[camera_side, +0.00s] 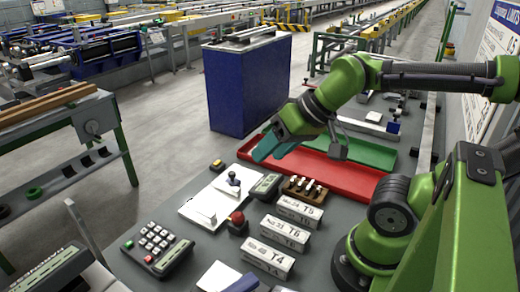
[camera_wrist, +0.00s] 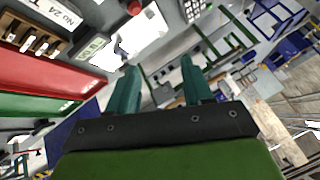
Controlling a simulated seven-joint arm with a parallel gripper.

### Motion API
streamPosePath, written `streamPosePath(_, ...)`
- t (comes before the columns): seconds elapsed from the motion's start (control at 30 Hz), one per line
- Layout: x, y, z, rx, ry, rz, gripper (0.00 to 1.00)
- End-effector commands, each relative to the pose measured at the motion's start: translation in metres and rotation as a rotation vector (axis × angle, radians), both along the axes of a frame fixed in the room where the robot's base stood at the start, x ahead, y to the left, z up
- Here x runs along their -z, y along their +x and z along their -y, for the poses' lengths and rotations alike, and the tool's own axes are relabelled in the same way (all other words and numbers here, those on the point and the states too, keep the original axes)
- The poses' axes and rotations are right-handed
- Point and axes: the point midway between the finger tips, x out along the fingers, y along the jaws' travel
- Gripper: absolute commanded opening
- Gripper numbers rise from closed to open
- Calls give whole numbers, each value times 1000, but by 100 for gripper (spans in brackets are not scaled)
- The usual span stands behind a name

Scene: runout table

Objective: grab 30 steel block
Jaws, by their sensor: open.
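Several grey-white steel blocks with printed labels lie in a row on the grey table in the side view. The far block (camera_side: 299,210) seems to end in T5, the middle block (camera_side: 285,234) in T6 and the near block (camera_side: 264,258) in T4. Their smaller print is too small to read surely, so I cannot tell which is 30. One block (camera_wrist: 58,12), seemingly marked 24, is cut off at the top left of the wrist view. My gripper (camera_side: 272,150) is open and empty above the red tray, beyond the blocks; its two teal fingers show in the wrist view (camera_wrist: 158,64).
A wooden rack with pegs (camera_side: 304,190) stands behind the far block, before the red tray (camera_side: 340,177) and green tray (camera_side: 372,152). A red button (camera_side: 237,222), white sheet (camera_side: 205,208) and keypad (camera_side: 157,248) lie left. A blue cabinet (camera_side: 245,90) stands behind.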

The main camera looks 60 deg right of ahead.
Motion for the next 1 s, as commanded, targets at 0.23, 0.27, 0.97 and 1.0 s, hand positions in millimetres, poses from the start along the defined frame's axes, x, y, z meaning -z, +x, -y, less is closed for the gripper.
streamPosePath(0.23, 0, 0, 0, 0, 0, 0, 55)
streamPosePath(0.27, 0, 0, 0, 0, 0, 0, 60)
streamPosePath(0.97, 40, 42, 122, 119, -120, -345, 62)
streamPosePath(1.0, 44, 44, 139, 92, -141, -393, 62)
